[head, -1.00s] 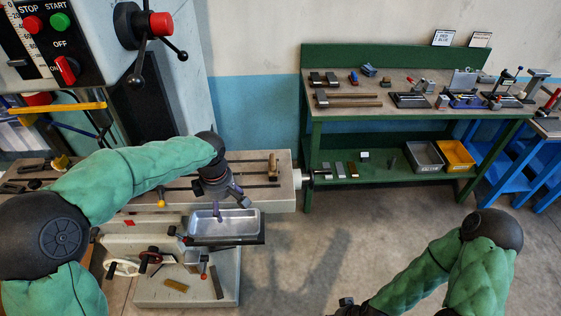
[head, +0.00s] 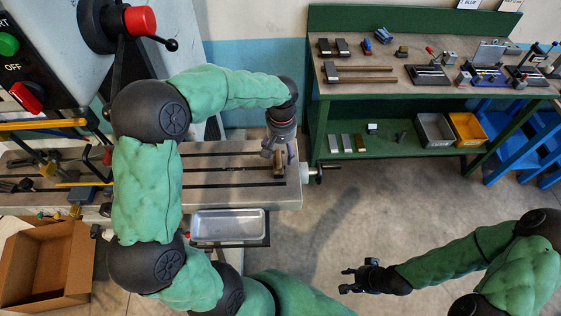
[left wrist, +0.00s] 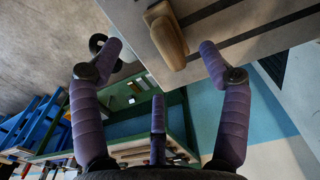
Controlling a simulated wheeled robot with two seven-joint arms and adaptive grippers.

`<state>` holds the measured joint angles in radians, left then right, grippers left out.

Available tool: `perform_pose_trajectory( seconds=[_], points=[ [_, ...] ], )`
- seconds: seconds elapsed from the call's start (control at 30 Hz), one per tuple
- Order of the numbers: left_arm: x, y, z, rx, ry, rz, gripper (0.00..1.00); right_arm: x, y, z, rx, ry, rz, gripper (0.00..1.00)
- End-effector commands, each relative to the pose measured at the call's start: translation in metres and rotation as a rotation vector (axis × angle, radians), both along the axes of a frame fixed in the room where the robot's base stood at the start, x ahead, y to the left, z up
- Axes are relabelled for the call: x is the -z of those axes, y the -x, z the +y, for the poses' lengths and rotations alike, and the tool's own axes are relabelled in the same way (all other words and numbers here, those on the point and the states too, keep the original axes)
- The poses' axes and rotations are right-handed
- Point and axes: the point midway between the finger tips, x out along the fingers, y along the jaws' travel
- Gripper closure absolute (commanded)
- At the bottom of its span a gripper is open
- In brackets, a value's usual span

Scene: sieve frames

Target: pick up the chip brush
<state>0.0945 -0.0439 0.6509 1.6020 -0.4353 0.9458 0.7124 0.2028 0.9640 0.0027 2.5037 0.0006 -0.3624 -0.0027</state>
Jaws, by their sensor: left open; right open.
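The chip brush (head: 279,168), a brown wooden-looking block-like piece, lies near the right end of the grey slotted machine table (head: 235,178). My right gripper (head: 352,280) is open and empty over the floor.
A metal tray (head: 228,238) sits in front of the machine table. A cardboard box (head: 75,265) stands at lower left. A crank handle (head: 322,172) sticks out at the table's right end. A green workbench (head: 345,93) with tools stands behind. The floor between is clear.

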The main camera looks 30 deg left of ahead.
Motion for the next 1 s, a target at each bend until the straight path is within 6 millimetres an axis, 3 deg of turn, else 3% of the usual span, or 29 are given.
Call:
perform_pose_trajectory(
  seconds=[0.1,0.37,0.67,0.93,1.0],
  points=[
    [0.015,0.0,0.0,-0.001,0.0,0.002,0.24,0.003,0.0,0.0,0.0,0.0,0.0,0.56],
    [0.028,0.0,0.001,-0.003,0.001,0.002,0.24,0.004,0.0,0.0,0.0,0.0,-0.001,0.56],
    [0.067,0.0,0.003,-0.003,0.002,0.003,0.24,0.012,0.0,0.0,0.0,0.0,-0.001,0.56],
    [0.071,-0.001,0.003,-0.003,0.002,-0.001,0.24,0.012,-0.001,0.0,0.0,0.0,-0.001,0.56],
    [0.071,-0.001,0.003,-0.003,0.002,-0.001,0.4,0.012,0.0,0.0,0.0,0.0,-0.001,0.56]
  ],
)
